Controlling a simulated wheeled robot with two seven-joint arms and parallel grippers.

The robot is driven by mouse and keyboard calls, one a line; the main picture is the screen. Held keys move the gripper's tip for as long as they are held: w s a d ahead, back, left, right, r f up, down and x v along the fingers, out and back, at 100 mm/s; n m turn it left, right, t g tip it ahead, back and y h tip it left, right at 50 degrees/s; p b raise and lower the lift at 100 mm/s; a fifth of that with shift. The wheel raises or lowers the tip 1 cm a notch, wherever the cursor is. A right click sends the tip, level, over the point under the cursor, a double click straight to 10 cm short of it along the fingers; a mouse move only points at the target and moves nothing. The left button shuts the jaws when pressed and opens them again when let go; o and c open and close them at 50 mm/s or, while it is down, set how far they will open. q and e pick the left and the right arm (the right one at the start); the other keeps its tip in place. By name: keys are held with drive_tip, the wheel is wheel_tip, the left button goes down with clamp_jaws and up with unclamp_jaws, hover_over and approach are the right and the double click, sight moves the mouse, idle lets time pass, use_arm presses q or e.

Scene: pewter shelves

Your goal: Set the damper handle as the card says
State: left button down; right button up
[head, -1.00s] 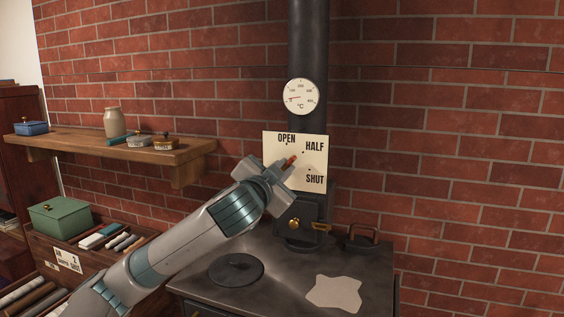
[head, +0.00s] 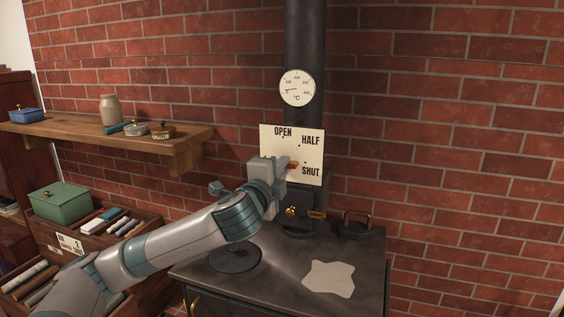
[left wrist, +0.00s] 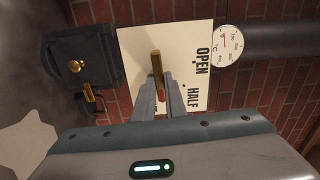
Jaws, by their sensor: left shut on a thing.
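The white card (head: 312,148) on the stovepipe reads OPEN at the top, HALF at the right and SHUT at the lower right, each with a dot. The damper handle (head: 294,165) shows as a short red-brown end pointing right, close to the SHUT dot; my gripper hides most of it. In the left wrist view the handle (left wrist: 157,68) is a brass bar with a red tip. My left gripper (left wrist: 160,88) is shut on it, a finger on each side, and hides the SHUT word there. My right gripper is out of view.
A round dial (head: 297,88) sits on the black pipe above the card. The black stove top (head: 270,265) carries a pale patch (head: 330,279). A wooden shelf (head: 185,147) with small jars and a green box (head: 62,204) are at the left.

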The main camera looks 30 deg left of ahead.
use_arm(q)
drive_tip(key=shift+f+m, duration=0.1)
drive_tip(key=shift+m, duration=0.2)
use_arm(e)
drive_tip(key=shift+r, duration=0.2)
use_arm(q)
drive_tip(key=c, duration=1.8)
unclamp_jaws()
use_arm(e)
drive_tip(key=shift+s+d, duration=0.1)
